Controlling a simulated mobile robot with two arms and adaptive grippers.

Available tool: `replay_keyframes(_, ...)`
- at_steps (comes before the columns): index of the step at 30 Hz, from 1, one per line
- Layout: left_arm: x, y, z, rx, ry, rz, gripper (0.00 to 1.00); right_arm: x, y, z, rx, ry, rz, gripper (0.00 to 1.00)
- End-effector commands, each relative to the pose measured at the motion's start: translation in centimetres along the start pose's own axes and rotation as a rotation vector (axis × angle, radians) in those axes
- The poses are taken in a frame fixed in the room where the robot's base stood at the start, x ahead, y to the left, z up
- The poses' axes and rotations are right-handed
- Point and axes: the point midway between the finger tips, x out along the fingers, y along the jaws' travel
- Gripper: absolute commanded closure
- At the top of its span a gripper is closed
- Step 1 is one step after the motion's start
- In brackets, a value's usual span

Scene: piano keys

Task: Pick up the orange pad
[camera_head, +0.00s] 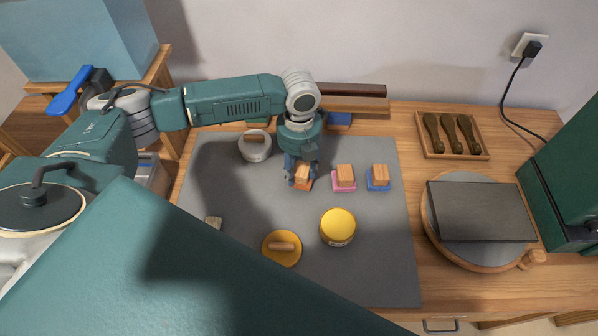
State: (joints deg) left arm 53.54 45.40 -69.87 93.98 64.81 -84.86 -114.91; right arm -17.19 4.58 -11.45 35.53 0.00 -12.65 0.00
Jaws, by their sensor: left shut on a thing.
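The orange pad (304,184) is a small orange base with a wooden block handle (302,171) on top, on the grey mat (350,270). My left gripper (301,165) is right above it, with its fingers around the wooden block, shut on it. I cannot tell whether the pad is lifted off the mat. The gripper hides part of the block. To its right are a pink pad (344,187) and a blue pad (378,187), each with a wooden block handle. My right gripper is not in view.
A grey-lidded pot (255,150), a yellow round container (338,227) and a yellow lid (281,248) with a wooden handle stand on the mat. A wooden tray (427,151) with dark-handled tools and a dark slab (480,211) are at right. The mat's lower right is clear.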

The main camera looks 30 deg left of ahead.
Motion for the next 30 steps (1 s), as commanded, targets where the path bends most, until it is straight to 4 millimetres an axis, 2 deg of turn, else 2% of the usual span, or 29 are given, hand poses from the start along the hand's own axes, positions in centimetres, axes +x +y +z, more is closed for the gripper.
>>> replay_keyframes(5, -3.4, -0.1, 0.2, 0.002, -0.007, -0.004, 0.88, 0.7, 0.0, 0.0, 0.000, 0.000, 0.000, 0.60)
replay_keyframes(12, -9.7, -0.1, 0.2, 0.001, -0.007, -0.004, 0.88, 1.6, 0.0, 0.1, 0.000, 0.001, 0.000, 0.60)
replay_keyframes(18, -14.3, -0.1, 0.2, 0.000, -0.006, -0.003, 0.88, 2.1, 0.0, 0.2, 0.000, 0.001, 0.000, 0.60)
replay_keyframes(24, -17.2, -0.1, 0.1, 0.000, -0.003, -0.002, 0.88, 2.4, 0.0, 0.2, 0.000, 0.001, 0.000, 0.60)
replay_keyframes(30, -18.4, 0.0, 0.0, 0.001, -0.002, -0.001, 0.88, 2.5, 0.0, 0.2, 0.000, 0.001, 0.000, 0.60)
